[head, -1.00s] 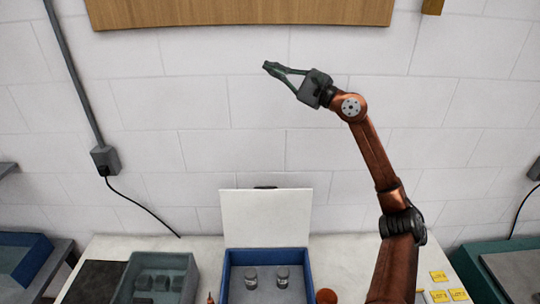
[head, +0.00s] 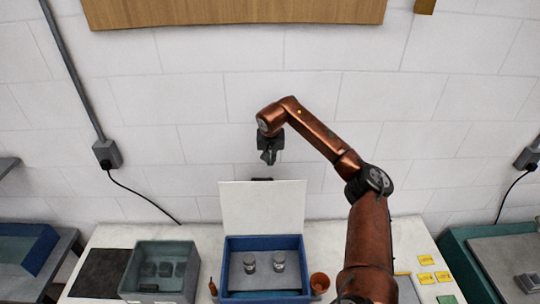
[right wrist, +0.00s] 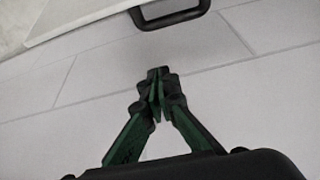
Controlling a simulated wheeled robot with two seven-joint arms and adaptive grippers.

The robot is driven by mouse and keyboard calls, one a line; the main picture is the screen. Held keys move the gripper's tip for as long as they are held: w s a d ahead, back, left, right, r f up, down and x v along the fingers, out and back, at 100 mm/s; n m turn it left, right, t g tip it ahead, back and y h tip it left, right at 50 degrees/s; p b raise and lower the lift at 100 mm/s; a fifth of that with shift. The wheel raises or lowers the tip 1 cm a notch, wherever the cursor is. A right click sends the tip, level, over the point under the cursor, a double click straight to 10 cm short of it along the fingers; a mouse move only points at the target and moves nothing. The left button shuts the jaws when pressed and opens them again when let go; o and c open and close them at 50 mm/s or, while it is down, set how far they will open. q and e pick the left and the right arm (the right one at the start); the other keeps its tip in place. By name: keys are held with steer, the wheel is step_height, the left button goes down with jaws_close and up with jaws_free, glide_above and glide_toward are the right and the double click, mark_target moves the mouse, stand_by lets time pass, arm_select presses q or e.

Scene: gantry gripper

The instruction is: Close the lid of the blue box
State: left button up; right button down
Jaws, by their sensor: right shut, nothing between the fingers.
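The blue box (head: 229,262) stands on the white table with its white lid (head: 262,207) raised upright at the back. Two small grey-capped jars (head: 279,261) stand inside it. A dark handle sits at the lid's top edge; it shows larger in the right wrist view (right wrist: 172,20), beside the lid's pale panel (right wrist: 75,15). My right gripper (head: 269,160) is above and behind the lid's top edge, pointing down. In the right wrist view its fingertips (right wrist: 157,78) meet with nothing between them, apart from the handle. My left gripper is not in view.
A grey-green bin (head: 133,272) with dark blocks stands left of the box, beside a black mat (head: 99,273). A terracotta pot (head: 320,282) is close to the box's right side. Yellow tags (head: 426,277) lie at the right. The wall is close behind.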

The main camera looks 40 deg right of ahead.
steer(key=f+p, duration=0.1)
steer(key=s+a+f+p, duration=0.1)
steer(key=f, duration=0.1)
steer(key=f+p, duration=0.1)
steer(key=shift+s+a+f, duration=0.25)
steer(key=shift+s+a, duration=0.1)
steer(key=shift+s+a+r, duration=0.1)
steer(key=shift+s, duration=0.05)
